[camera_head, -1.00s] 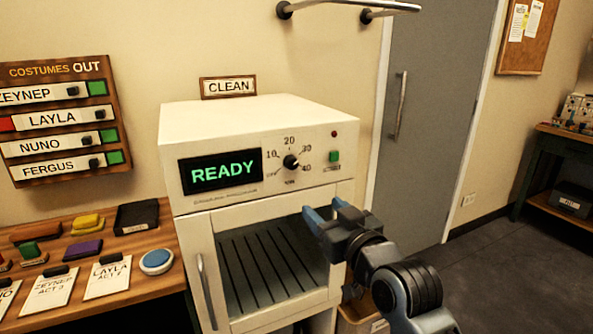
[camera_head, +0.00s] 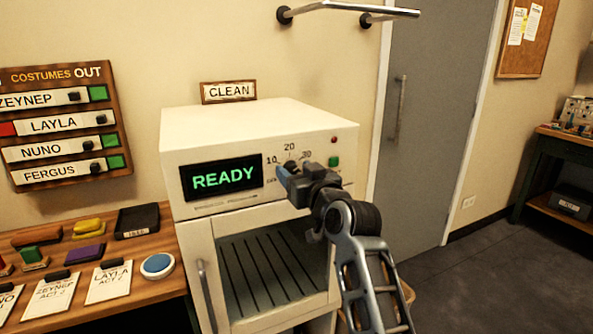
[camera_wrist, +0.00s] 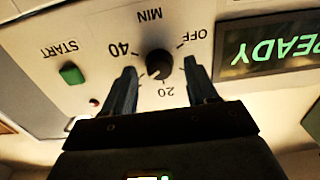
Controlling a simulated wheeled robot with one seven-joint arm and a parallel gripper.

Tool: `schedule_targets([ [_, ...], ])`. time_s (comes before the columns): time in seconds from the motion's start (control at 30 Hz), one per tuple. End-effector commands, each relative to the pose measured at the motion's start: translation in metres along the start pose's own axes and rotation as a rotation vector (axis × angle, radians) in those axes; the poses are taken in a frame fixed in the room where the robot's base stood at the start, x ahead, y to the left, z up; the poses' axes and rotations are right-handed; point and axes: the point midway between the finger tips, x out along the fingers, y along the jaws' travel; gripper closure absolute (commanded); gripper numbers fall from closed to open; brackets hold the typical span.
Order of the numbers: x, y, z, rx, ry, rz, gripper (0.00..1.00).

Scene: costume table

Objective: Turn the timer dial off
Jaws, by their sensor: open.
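The timer dial (camera_wrist: 159,64) is a round black knob on the front panel of a white cabinet (camera_head: 255,118), with marks OFF, 10, 20, 30 and 40 around it. The wrist view shows the panel upside down. My gripper (camera_wrist: 160,80) is open, with one finger on each side of the dial. I cannot tell whether the fingers touch it. In the head view my gripper (camera_head: 289,170) covers most of the dial. The dial's pointer direction is not clear.
A display reading READY (camera_head: 223,178) is left of the dial. A green START button (camera_wrist: 71,73) and a red light (camera_head: 334,140) are on the panel's other side. The cabinet's glass door (camera_head: 205,285) is below. A wooden table (camera_head: 150,290) with cards and pads stands left.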

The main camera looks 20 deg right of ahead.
Motion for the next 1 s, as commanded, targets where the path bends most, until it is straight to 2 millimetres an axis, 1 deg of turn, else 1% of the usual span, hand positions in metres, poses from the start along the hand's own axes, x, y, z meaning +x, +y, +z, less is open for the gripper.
schedule_targets([
  [0.27,0.0019,0.0001,0.0005,-0.001,-0.001,0.000,0.42],
  [0.83,0.0016,-0.0001,0.0005,-0.001,-0.001,0.000,0.96],
  [1.0,0.0016,0.0001,0.0009,-0.008,-0.001,0.000,0.97],
])
